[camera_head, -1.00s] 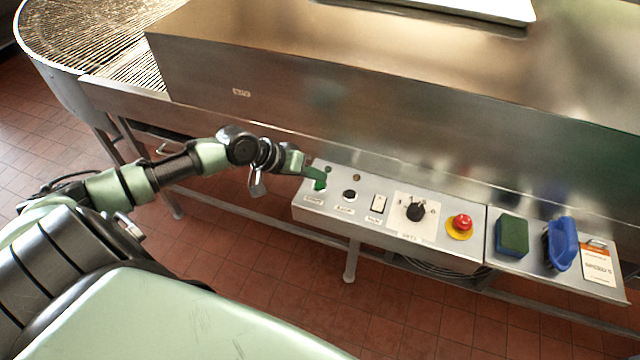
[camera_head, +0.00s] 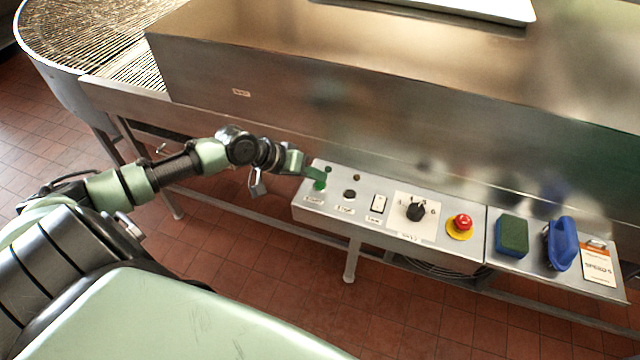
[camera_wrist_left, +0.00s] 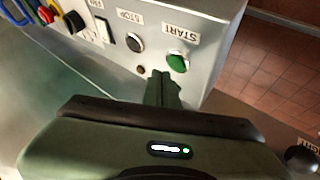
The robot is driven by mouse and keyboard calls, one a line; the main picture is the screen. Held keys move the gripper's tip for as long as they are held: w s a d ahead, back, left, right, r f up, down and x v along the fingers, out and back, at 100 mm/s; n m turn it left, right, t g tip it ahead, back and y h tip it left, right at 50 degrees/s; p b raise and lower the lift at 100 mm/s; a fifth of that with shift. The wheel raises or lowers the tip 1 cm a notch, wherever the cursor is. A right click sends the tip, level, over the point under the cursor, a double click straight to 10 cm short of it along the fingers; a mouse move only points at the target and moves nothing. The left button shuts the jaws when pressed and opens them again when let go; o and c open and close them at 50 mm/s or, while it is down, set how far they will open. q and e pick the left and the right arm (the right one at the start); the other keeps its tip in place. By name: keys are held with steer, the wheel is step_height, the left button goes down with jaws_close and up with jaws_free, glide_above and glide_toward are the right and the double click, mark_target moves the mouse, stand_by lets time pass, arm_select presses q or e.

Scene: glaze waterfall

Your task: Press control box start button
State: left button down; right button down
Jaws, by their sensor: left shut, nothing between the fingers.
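The control box (camera_head: 380,229) is a grey metal panel on the side of the steel machine. Its green start button (camera_head: 320,185) is at the left end and also shows in the left wrist view (camera_wrist_left: 177,63), by the START label. My left gripper (camera_head: 324,174) is shut and empty, with its fingertips right by the green button. In the left wrist view the shut fingers (camera_wrist_left: 162,84) point at the panel just beside the button, and a small gap shows between them. My right gripper is not in view.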

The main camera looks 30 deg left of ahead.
mark_target(316, 186)
arm_select(q)
steer(key=shift+f, duration=0.4)
steer(key=shift+f, duration=0.5)
stand_by(0.8)
steer(key=shift+r, duration=0.15)
steer(key=shift+r+p, duration=0.7)
steer(key=shift+p, duration=0.15)
step_height(316, 186, up, 5)
steer(key=p, duration=0.5)
steer(key=shift+r, duration=0.1)
